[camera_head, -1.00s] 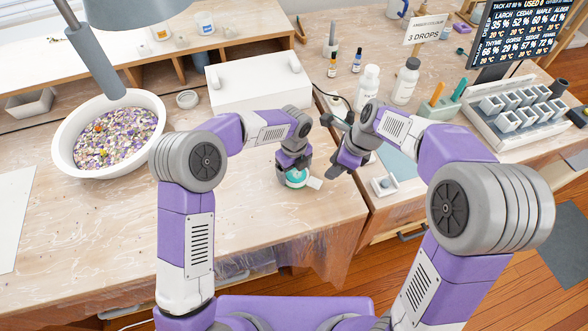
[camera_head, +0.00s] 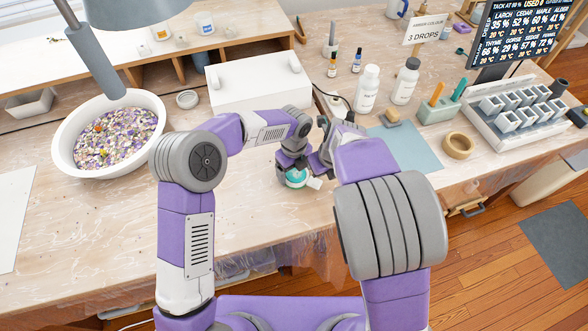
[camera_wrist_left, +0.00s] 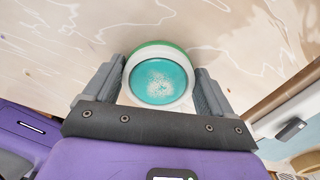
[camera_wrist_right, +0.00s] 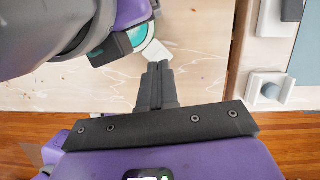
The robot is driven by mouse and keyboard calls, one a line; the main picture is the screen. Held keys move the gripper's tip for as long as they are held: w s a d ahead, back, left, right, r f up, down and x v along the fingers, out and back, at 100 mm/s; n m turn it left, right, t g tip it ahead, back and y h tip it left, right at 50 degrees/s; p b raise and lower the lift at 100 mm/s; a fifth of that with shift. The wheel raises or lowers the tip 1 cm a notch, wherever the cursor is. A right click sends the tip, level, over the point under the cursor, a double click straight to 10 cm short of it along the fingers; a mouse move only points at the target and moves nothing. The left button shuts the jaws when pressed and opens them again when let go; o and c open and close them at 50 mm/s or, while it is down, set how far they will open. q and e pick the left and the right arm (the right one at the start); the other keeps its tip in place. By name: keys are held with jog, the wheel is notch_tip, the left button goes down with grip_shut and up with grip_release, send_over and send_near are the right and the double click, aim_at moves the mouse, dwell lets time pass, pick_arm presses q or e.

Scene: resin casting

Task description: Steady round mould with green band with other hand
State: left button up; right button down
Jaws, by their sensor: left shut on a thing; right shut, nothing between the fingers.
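The round mould with the green band (camera_wrist_left: 158,78) sits on the workbench, white-rimmed, with teal contents flecked with pale specks. In the head view the mould (camera_head: 296,178) is partly covered by my left gripper (camera_head: 290,166). In the left wrist view that gripper (camera_wrist_left: 158,92) has a finger on each side of the mould and is shut on it. In the right wrist view the mould (camera_wrist_right: 142,38) shows only partly, behind my left gripper. My right gripper (camera_wrist_right: 156,70) is shut and empty, its fingertips close to a small white piece beside the mould.
The white piece (camera_wrist_right: 157,50) lies against the mould's side. A bowl of coloured chips (camera_head: 72,165), a white box (camera_head: 255,88), bottles (camera_head: 366,92) and a tape roll (camera_head: 458,146) stand around. The bench's front edge is close.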

aim_at(318, 184)
pick_arm(q)
jog(key=shift+s+f, duration=0.1)
jog(key=shift+f, duration=0.05)
pick_arm(e)
jog(key=shift+f, duration=2.05)
pick_arm(q)
jog(key=shift+f, duration=0.1)
pick_arm(e)
jog(key=shift+f, duration=0.25)
pick_arm(q)
jog(key=shift+s, duration=0.1)
pick_arm(e)
jog(key=shift+f, duration=1)
jog(key=shift+r, duration=3.05)
pick_arm(q)
jog(key=o, duration=1)
notch_tip(318, 184, up, 12)
jog(key=shift+r, duration=0.1)
